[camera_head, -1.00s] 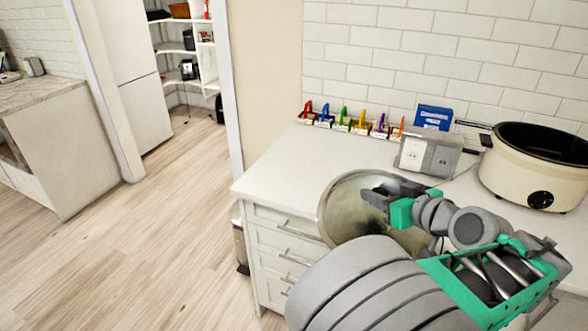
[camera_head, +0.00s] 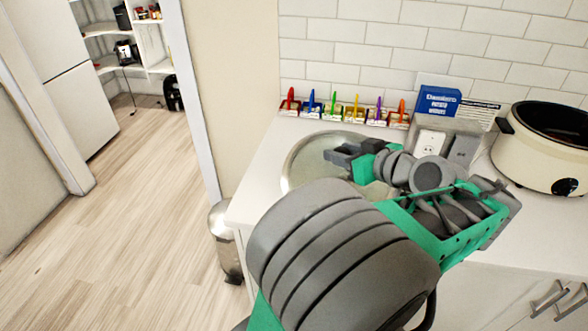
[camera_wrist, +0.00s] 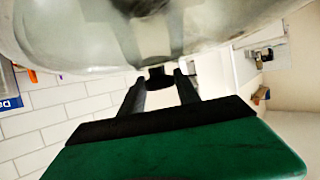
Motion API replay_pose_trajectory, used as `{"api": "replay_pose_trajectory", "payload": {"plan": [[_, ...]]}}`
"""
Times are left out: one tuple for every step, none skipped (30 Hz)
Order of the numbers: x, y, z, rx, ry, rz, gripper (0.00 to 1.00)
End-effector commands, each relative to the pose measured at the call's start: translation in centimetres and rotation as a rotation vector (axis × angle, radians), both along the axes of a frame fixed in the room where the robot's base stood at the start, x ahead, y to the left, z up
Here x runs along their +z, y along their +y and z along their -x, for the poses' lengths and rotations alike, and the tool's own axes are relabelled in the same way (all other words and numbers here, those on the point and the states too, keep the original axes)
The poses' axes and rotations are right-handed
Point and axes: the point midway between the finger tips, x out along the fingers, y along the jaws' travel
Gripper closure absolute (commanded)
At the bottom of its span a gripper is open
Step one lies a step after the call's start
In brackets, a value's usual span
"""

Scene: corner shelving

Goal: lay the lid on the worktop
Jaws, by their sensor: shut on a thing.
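The lid (camera_head: 301,162) is a round, see-through glass disc with a pale rim. In the head view it is over the left part of the white worktop (camera_head: 262,190), partly hidden behind my arm. I cannot tell whether it touches the worktop. My gripper (camera_head: 338,157) reaches over the middle of the lid and is shut on it. In the wrist view the lid (camera_wrist: 75,40) fills the top of the picture, with its dark knob (camera_wrist: 158,76) between my fingertips (camera_wrist: 160,80).
Several small colour-handled items (camera_head: 333,108) line the wall. A blue box (camera_head: 437,103), an outlet block (camera_head: 432,142) and a cream slow cooker (camera_head: 540,150) stand at the right. A metal bin (camera_head: 226,240) stands on the floor left of the drawers.

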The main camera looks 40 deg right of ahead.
Motion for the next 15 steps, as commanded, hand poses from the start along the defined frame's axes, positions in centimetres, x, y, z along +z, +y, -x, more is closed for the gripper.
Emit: {"api": "replay_pose_trajectory", "payload": {"plan": [[-0.3,0.3,-1.3,0.011,0.000,0.000,1.00],[-0.6,0.3,-2.1,0.013,-0.001,0.000,1.00],[-1.0,0.4,-3.3,0.015,-0.001,-0.002,1.00],[-1.5,0.4,-4.2,0.017,0.000,-0.001,1.00],[-1.8,0.4,-5.0,0.016,0.000,-0.002,1.00],[-2.3,0.4,-6.1,0.017,0.001,-0.002,1.00],[-2.6,0.3,-7.0,0.015,0.000,-0.002,1.00],[-3.0,0.3,-7.8,0.016,0.001,-0.003,1.00],[-3.9,0.3,-8.7,0.014,0.001,-0.005,1.00],[-4.7,0.2,-9.2,0.012,0.000,-0.006,1.00],[-5.4,0.1,-9.7,0.011,0.001,-0.006,1.00],[-6.2,0.1,-10.4,0.010,0.000,-0.005,1.00],[-6.7,0.0,-10.8,0.008,0.002,-0.004,1.00],[-7.2,0.0,-11.2,0.008,0.000,-0.002,1.00],[-7.7,-0.1,-11.5,0.006,0.002,-0.003,1.00]]}}
